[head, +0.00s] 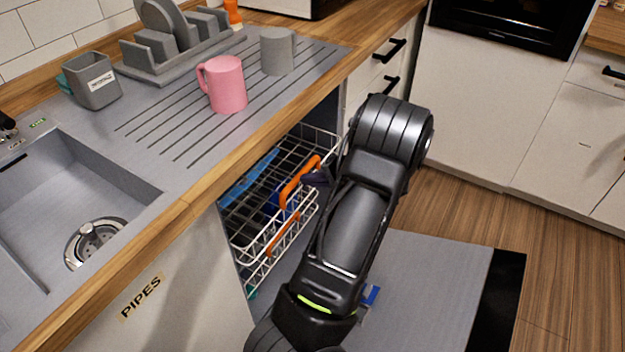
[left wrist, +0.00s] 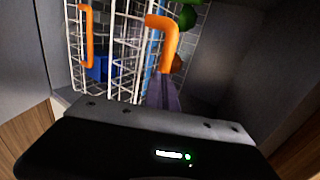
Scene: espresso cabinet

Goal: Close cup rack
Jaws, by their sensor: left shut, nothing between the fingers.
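The cup rack (head: 262,168), which I take to be the upper white wire rack, sticks partly out of the open dishwasher under the counter. Its orange handle (head: 298,183) runs along its front; the handle also shows in the left wrist view (left wrist: 168,40). My left gripper (head: 316,178) is shut and empty, its dark fingertips close beside the handle. In the left wrist view the shut fingers (left wrist: 162,94) point at the rack front just below the handle; I cannot tell if they touch it. My right gripper is in neither view.
A lower wire rack with an orange handle (head: 282,233) sits beneath. The dishwasher door (head: 440,275) lies folded down on the right. On the counter stand a pink mug (head: 226,86), a grey mug (head: 277,52) and a grey dish rack (head: 180,55). A sink (head: 75,190) lies left.

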